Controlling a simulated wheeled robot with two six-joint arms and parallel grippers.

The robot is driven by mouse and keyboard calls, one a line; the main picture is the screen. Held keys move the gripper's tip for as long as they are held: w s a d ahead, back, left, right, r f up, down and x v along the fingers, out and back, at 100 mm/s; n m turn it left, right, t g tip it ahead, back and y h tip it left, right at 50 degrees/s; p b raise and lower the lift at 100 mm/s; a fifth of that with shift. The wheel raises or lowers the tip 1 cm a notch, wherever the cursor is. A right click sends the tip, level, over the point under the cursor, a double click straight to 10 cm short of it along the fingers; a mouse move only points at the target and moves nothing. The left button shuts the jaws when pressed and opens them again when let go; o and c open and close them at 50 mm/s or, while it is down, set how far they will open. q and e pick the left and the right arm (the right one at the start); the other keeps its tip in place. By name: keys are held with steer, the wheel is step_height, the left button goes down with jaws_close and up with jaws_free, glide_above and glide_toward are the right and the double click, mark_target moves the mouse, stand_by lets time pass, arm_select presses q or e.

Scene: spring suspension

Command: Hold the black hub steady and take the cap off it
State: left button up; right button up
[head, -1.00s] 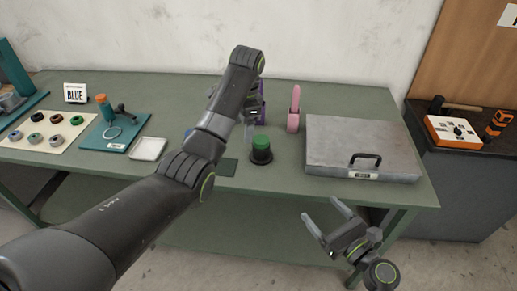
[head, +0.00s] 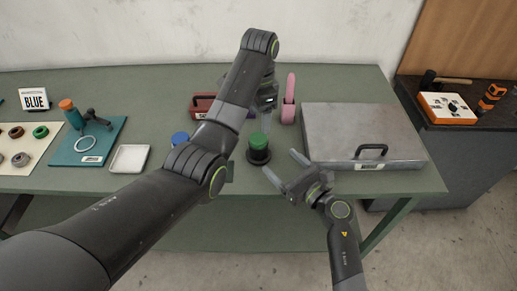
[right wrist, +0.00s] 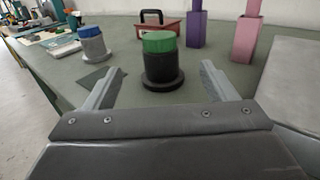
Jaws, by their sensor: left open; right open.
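The black hub (head: 259,154) stands upright on the green table with the green cap (head: 259,140) on top. In the right wrist view, the hub (right wrist: 161,70) and cap (right wrist: 159,42) stand ahead, roughly between my fingers' directions. My right gripper (head: 282,165) is open and empty, just to the right and front of the hub, fingertips pointing at it. My left gripper (head: 268,122) is open, above and behind the hub and cap, fingers pointing down. My left arm hides part of the table left of the hub.
A grey metal case (head: 350,135) lies close on the right. A pink post (head: 288,105) stands behind the hub. A blue-topped grey part (right wrist: 92,45) stands to the left.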

mark_target(264, 147)
arm_select(q)
steer(key=shift+w+a, duration=0.15)
arm_select(e)
steer(key=x, duration=1.1)
steer(key=shift+w+a+f, duration=0.1)
steer(key=shift+w+a, duration=0.05)
steer(key=shift+c, duration=0.5)
jaws_close()
arm_select(q)
steer(key=n, duration=0.4)
steer(key=shift+f+n, duration=0.3)
steer(key=shift+f, duration=0.25)
step_height(264, 147, down, 7)
